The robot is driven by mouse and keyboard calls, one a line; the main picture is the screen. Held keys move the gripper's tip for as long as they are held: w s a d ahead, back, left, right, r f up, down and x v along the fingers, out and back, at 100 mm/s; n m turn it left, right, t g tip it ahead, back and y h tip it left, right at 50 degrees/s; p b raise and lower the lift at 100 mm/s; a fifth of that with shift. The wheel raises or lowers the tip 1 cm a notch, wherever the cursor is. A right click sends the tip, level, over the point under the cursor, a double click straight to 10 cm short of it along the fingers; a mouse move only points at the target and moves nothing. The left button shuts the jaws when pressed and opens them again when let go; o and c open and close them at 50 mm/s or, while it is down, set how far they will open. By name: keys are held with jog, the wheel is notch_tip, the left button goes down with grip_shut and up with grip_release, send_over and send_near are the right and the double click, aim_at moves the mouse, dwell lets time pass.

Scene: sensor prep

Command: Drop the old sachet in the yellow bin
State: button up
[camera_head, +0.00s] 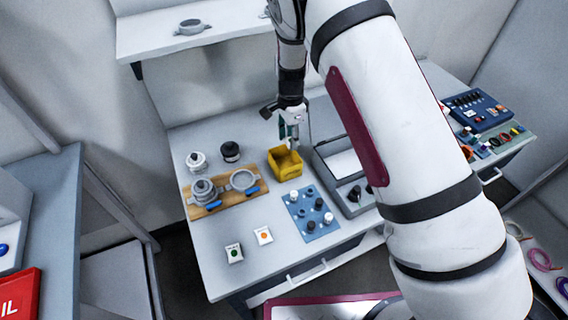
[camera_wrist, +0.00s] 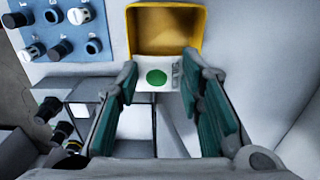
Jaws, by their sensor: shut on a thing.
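My gripper (camera_head: 291,142) is above the yellow bin (camera_head: 283,171), near its back edge in the head view. In the wrist view, the green-padded fingers (camera_wrist: 158,74) are shut on a white sachet (camera_wrist: 140,78) with a green dot and small grey marks. The sachet is held between the fingertips, in front of the open yellow bin (camera_wrist: 143,48). The visible part of the bin's inside looks empty. The held sachet is hard to make out in the head view.
Two white squares, one with a green dot (camera_head: 234,253) and one with an orange dot (camera_head: 263,236), lie at the table's front. A blue mat (camera_head: 301,224) with several small parts is in front of the bin. A grey tray (camera_head: 324,162) stands right. A wooden board (camera_head: 213,211) holds metal rings.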

jog(key=shift+f+b, duration=0.35)
jog(key=shift+f, duration=2.45)
jog(key=o, duration=0.9)
notch_tip(320, 180, up, 12)
jog(key=shift+r, duration=0.1)
